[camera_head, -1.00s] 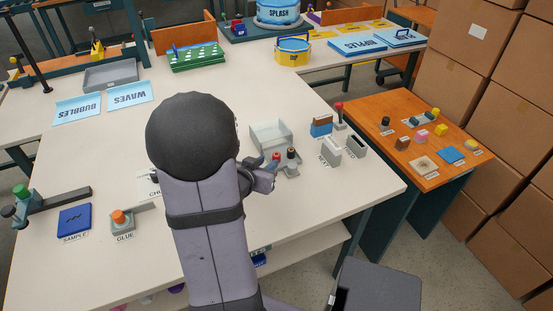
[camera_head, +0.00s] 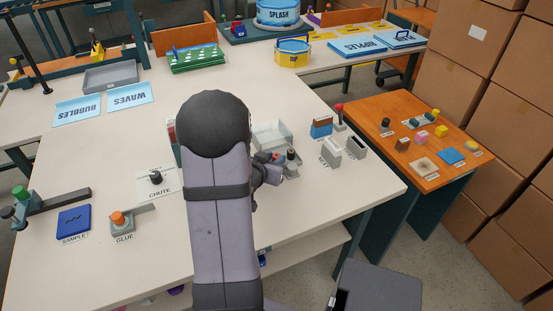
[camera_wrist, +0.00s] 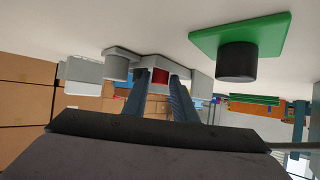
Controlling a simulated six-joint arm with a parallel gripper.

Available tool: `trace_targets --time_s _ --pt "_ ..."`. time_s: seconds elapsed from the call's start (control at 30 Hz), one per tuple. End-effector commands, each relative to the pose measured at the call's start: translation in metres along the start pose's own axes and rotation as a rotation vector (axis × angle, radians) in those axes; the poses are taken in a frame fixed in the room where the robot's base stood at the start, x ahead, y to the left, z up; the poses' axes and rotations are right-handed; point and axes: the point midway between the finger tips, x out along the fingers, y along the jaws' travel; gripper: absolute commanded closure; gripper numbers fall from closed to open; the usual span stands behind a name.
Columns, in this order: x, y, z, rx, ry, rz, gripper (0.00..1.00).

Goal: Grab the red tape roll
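My gripper (camera_head: 274,165) is at the right of the near table, beside a grey stand (camera_head: 291,170) with a dark-topped post. My arm hides part of that area. In the wrist view, which looks upside down, my two blue-grey fingers (camera_wrist: 160,85) are apart. A red piece (camera_wrist: 160,76), probably the red tape roll, shows in the gap between them, with grey parts around it. I cannot tell whether the fingers touch it. In the head view only a small bit of red (camera_head: 277,156) shows at the gripper.
A clear tray (camera_head: 272,134) stands just behind the gripper. Grey slotted blocks (camera_head: 331,148) and a blue-brown block (camera_head: 321,127) are to the right. A green plate (camera_wrist: 275,30) with a black cylinder (camera_wrist: 238,62) is close in the wrist view. The table's front right is clear.

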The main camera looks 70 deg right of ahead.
Motion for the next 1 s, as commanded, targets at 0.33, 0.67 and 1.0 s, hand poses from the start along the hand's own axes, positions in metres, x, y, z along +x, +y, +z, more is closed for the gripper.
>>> trace_targets --time_s 0.33,0.67,1.0 --pt "0.005 0.000 0.000 0.001 0.000 0.000 0.80" --pt "0.004 0.000 0.000 0.001 0.000 0.000 1.00" --pt "-0.008 0.000 -0.024 0.003 0.004 -0.001 1.00"
